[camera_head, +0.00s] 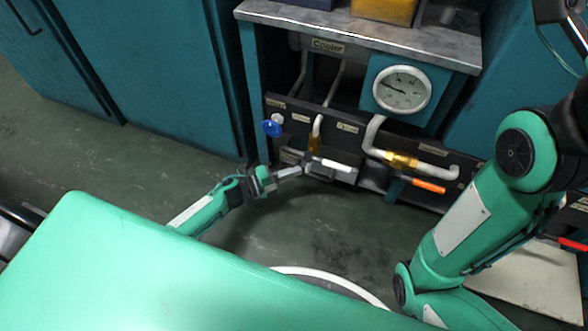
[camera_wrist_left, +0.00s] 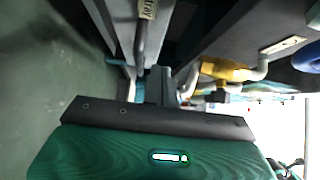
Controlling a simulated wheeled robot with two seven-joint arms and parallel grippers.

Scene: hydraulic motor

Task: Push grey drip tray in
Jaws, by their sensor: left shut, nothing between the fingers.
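The grey drip tray (camera_head: 342,175) sits low at the front of the hydraulic unit, under the pipes and valves, partly hidden by a white valve handle. My left gripper (camera_head: 300,170) reaches in from the left at the tray's left side. Its fingers are shut with nothing between them. I cannot tell whether the tips touch the tray. In the left wrist view the shut fingers (camera_wrist_left: 160,86) point toward the unit, and a label reading "tray" shows at the top. My right arm is at the right, but its fingers are not visible.
A white-handled valve (camera_head: 328,163), an orange-handled valve (camera_head: 425,185) and a blue knob (camera_head: 272,128) stick out near the tray. A pressure gauge (camera_head: 402,90) is above. Teal cabinets (camera_head: 150,60) stand at the left. Open floor lies in front of the unit.

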